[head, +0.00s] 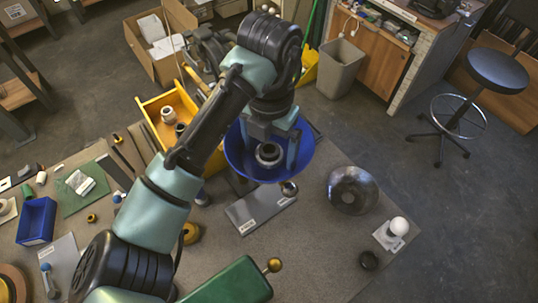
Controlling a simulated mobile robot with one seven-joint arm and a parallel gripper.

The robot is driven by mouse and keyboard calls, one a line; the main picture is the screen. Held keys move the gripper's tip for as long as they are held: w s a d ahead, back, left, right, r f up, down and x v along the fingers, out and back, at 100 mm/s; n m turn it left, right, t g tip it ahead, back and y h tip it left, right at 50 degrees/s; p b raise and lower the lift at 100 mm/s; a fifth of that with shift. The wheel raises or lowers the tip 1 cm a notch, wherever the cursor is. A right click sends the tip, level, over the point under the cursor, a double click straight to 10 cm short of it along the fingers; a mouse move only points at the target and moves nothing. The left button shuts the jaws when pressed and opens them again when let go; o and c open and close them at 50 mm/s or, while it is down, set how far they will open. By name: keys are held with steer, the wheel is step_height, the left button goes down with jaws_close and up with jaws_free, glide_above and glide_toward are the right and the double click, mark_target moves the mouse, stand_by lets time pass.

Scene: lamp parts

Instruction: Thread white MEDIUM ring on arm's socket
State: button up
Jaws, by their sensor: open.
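My gripper (269,149) points down over a blue bowl-shaped part (235,161). Its fingers are apart, one on each side of a pale grey-white ring-shaped piece (268,154) with a dark centre. I cannot tell whether the fingers touch this piece, or whether it is the white medium ring. Another whitish ring (168,114) sits in the yellow bin (155,105), beside a darker ring-like piece (181,129). I cannot clearly make out the arm's socket; my own arm covers part of the table.
A grey plate (255,211) lies in front of the blue part. A dark metal dome (352,190), a white bulb (398,226) and a green part (230,287) with a brass knob (274,265) are nearby.

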stand_by(0.3)
steer(key=shift+w+r, duration=0.1)
step_height(320, 180, up, 13)
steer(key=b, duration=0.1)
stand_by(0.4)
